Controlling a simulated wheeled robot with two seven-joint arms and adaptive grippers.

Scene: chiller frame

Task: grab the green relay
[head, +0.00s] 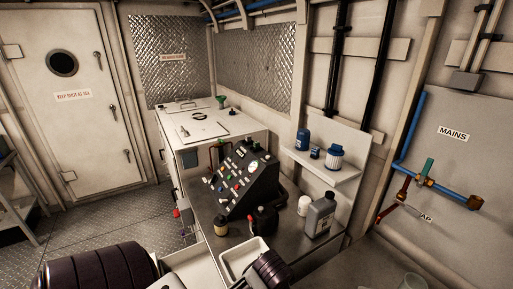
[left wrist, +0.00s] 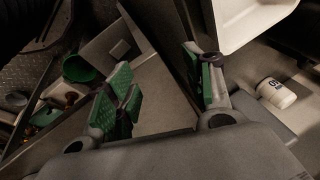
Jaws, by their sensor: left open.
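I cannot pick out the green relay for certain. In the left wrist view, a green round piece (left wrist: 80,68) shows at the left, among small brown and orange items. In the head view, a small green piece (head: 221,100) stands on top of the white cabinet (head: 205,125), and small green spots show on the black control panel (head: 240,180). My left gripper (left wrist: 158,65) is open in the left wrist view, its green-padded fingers apart with nothing between them. My right gripper cannot be made out.
A white tray (head: 232,262) lies on the metal bench; it also shows in the left wrist view (left wrist: 235,28), near the right finger. A white jar (left wrist: 275,93) is further right. A grey bottle (head: 318,216) stands on the bench, below a shelf (head: 320,170) with blue containers.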

